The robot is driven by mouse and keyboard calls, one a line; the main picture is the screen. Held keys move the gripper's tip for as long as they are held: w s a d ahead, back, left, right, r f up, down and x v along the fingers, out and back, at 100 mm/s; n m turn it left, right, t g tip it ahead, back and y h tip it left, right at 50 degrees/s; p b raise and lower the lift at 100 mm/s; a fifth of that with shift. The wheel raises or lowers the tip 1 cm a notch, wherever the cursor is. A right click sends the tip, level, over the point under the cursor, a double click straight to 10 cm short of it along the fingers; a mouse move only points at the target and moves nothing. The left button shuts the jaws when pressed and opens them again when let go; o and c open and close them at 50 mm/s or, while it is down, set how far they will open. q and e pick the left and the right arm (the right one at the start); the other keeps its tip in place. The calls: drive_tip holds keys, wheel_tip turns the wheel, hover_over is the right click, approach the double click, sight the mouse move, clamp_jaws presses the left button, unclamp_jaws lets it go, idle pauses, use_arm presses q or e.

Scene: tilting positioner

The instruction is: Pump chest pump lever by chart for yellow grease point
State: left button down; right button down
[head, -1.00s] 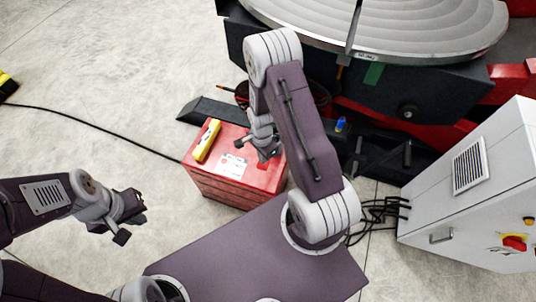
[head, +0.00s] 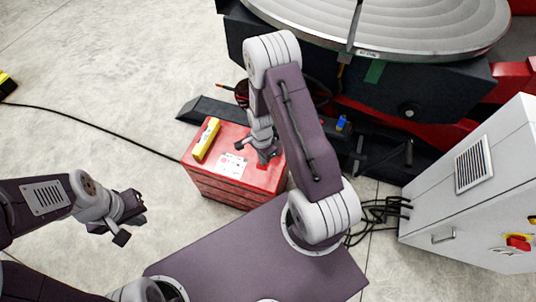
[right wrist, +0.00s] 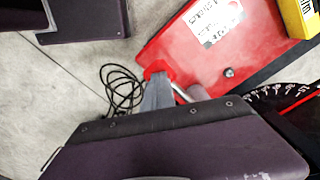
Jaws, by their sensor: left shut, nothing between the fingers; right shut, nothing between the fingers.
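The red chest (head: 210,183) stands on the floor in front of my base, and it also shows in the right wrist view (right wrist: 170,45). A white printed sheet (head: 232,164), perhaps the chart, lies on its top. In the right wrist view a pale rod (right wrist: 183,93) and a red knob (right wrist: 157,68), apparently the pump lever, show beside my right gripper (right wrist: 158,88); contact is unclear. In the head view my right gripper (head: 257,152) is shut over the chest's right part. My left gripper (head: 128,222) is shut and empty, left of the chest. I cannot make out a yellow grease point.
A yellow box (head: 206,139) lies on the chest top. The positioner with its round grey table (head: 400,25) stands behind. A grey cabinet (head: 475,205) is at the right with cables beside it. A black cable (head: 95,126) crosses the open floor at left.

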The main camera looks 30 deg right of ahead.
drive_tip(key=shift+f+b, duration=1.85)
drive_tip(key=shift+f, duration=0.8)
wheel_tip(320, 180, up, 15)
drive_tip(key=p, duration=1.3)
drive_tip(key=shift+f, duration=0.15)
wheel_tip(320, 180, down, 7)
drive_tip(key=b, duration=1.1)
drive_tip(key=shift+b, duration=0.3)
drive_tip(key=shift+f, duration=0.1)
drive_tip(key=shift+f, duration=0.1)
